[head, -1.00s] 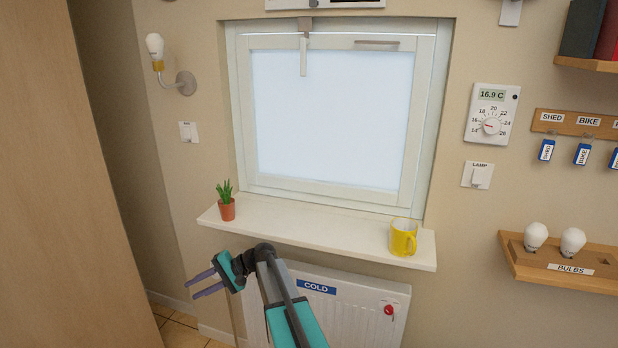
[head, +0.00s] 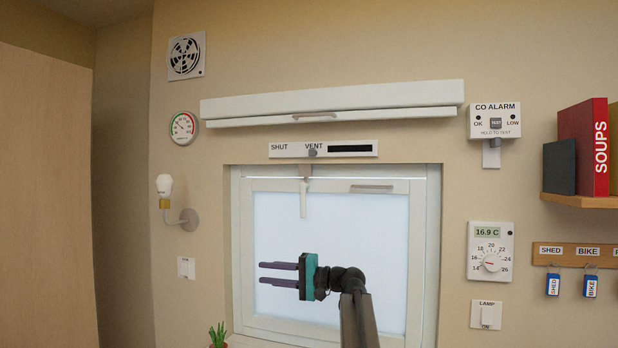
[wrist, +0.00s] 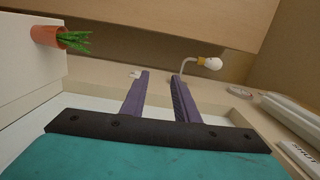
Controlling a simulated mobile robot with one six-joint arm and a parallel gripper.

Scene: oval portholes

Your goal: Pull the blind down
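The blind (head: 330,103) is a white cassette above the window in the head view. Its bottom bar (head: 400,114) sits just under the cassette, with a grey handle (head: 315,115) near its middle. The window below it (head: 340,230) is uncovered. My gripper (head: 278,274) is in front of the window's left half, below the blind and apart from it. Its purple fingers point left, with a gap between them and nothing in it. The fingers also show in the wrist view (wrist: 158,88), open and empty. The blind's white edge seems to show at the right of the wrist view.
A vent slider panel (head: 323,149) lies between blind and window. A window handle (head: 303,198) hangs at the frame's top. A wall lamp (head: 165,190) is at the left, a CO alarm (head: 495,121) and thermostat (head: 490,250) at the right. A potted plant (head: 218,336) stands below left.

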